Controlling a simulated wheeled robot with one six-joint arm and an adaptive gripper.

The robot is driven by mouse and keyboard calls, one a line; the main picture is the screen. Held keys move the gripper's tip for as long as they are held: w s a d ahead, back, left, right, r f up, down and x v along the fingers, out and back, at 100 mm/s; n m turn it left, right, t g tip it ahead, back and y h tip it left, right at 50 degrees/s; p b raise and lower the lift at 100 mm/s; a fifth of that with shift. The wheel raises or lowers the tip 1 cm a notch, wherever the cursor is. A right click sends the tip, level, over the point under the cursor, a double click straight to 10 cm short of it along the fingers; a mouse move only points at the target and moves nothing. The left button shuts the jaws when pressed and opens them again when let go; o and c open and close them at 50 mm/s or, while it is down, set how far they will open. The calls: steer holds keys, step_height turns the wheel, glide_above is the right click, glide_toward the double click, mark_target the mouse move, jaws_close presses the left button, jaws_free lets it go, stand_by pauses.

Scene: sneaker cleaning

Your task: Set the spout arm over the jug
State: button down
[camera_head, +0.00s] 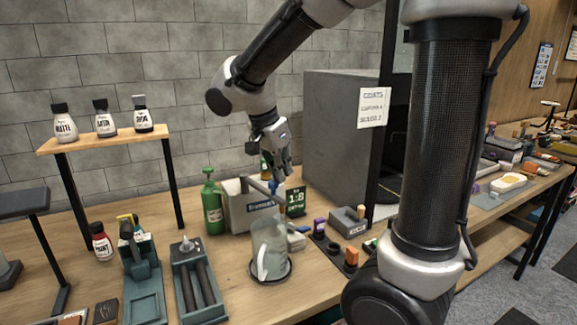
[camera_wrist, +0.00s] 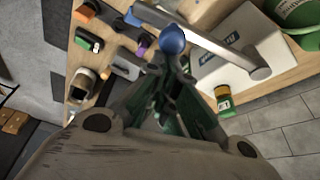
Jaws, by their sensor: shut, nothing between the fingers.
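The clear jug (camera_head: 268,236) stands upright on a dark round base on the bench, in front of a pale box. A grey bar (camera_wrist: 215,47), which looks like the spout arm, runs across the box in the wrist view. A blue knob (camera_wrist: 172,39) is beside the bar; it also shows in the head view (camera_head: 280,188). My gripper (camera_head: 283,172) is shut and empty, pointing down above and behind the jug. In the wrist view my fingertips (camera_wrist: 178,65) are close to the knob; I cannot tell if they touch it. The spout's outlet is not clear.
The pale box (camera_head: 236,212) stands behind the jug, with a green bottle (camera_head: 212,205) at its left. A 1:8 bottle (camera_head: 296,202) is at its right. Green holders (camera_head: 143,285) fill the left front. A grey cabinet (camera_head: 335,135) stands behind right.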

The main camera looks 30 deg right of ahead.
mark_target(274, 181)
steer(key=shift+s+a+m, duration=0.25)
steer(key=shift+a+m, duration=0.05)
steer(key=shift+a, duration=0.45)
steer(key=shift+s+a+m, duration=0.2)
steer(key=shift+a+m, duration=0.1)
steer(key=shift+a, duration=0.45)
steer(key=d, duration=0.4)
steer(key=w+v, duration=0.1)
steer(key=v, duration=0.9)
steer(key=shift+r+g, duration=0.25)
steer(key=shift+g, duration=0.05)
steer(key=shift+w+a, duration=0.1)
steer(key=shift+w, duration=0.05)
